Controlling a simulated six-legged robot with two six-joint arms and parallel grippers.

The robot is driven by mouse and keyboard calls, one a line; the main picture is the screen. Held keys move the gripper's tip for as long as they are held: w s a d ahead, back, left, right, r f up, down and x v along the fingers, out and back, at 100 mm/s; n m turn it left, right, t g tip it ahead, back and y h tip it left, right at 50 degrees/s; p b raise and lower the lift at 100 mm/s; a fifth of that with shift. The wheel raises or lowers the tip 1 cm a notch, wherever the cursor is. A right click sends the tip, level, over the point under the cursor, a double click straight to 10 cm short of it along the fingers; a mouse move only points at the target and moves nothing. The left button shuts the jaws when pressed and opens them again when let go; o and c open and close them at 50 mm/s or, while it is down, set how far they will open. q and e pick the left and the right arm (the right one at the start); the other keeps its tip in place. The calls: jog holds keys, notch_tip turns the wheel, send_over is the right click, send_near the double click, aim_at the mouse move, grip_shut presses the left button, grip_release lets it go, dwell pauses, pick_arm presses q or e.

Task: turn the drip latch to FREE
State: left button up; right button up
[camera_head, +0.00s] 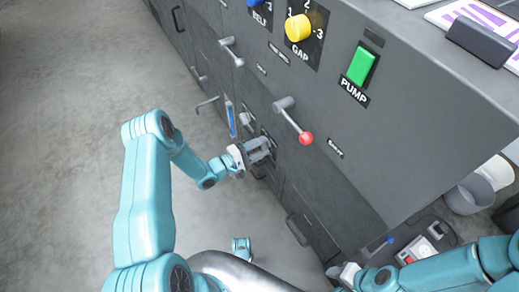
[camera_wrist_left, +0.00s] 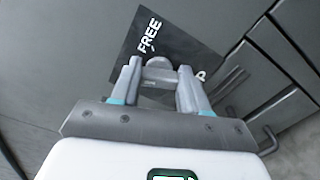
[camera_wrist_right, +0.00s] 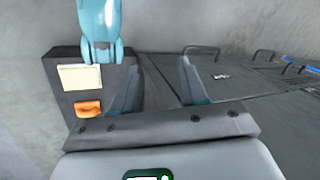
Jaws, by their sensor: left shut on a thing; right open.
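The drip latch (camera_wrist_left: 159,63) is a grey knob on a black plate (camera_wrist_left: 180,45) on the dark machine front. The plate reads FREE at one end, and the other end's lettering is mostly hidden by a finger. My left gripper (camera_wrist_left: 160,82) is shut on the latch, with a finger on either side of it. In the head view my left gripper (camera_head: 266,147) is against the lower machine front and covers most of the latch. My right gripper (camera_wrist_right: 158,75) is open, with nothing between its fingers, low at the right of the head view.
A lever with a red knob (camera_head: 305,138) sticks out just right of my left gripper. A green PUMP button (camera_head: 361,66) and a yellow GAP dial (camera_head: 298,28) are higher up. A drawer handle (camera_head: 297,229) is below. The floor (camera_head: 70,140) at left is clear.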

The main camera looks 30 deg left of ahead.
pick_arm(q)
jog(key=m, duration=0.2)
jog(key=m+b, duration=0.1)
jog(key=shift+f+m+b, duration=0.2)
jog(key=shift+m+b, duration=0.1)
jog(key=shift+m, duration=0.1)
jog(key=shift+a+f+m+b, duration=0.1)
jog(key=shift+m+b, duration=0.75)
jog(key=shift+m, duration=1.4)
jog(key=shift+a+m+b, duration=0.1)
jog(key=shift+m+b, duration=0.75)
jog(key=shift+m, duration=1.4)
pick_arm(e)
jog(key=shift+t, duration=0.4)
jog(key=shift+w+d+f, duration=0.15)
jog(key=shift+w+f, duration=0.2)
jog(key=shift+f, duration=0.5)
jog(key=shift+w+d+f, duration=0.15)
jog(key=shift+w+f, duration=0.15)
jog(key=shift+f, duration=0.55)
jog(key=shift+w+d+f, duration=0.15)
jog(key=shift+w+f, duration=0.2)
jog(key=shift+f, duration=0.5)
pick_arm(q)
jog(key=shift+w, duration=0.1)
jog(key=o, duration=1.1)
jog(key=shift+c, duration=0.2)
jog(key=shift+d, duration=0.1)
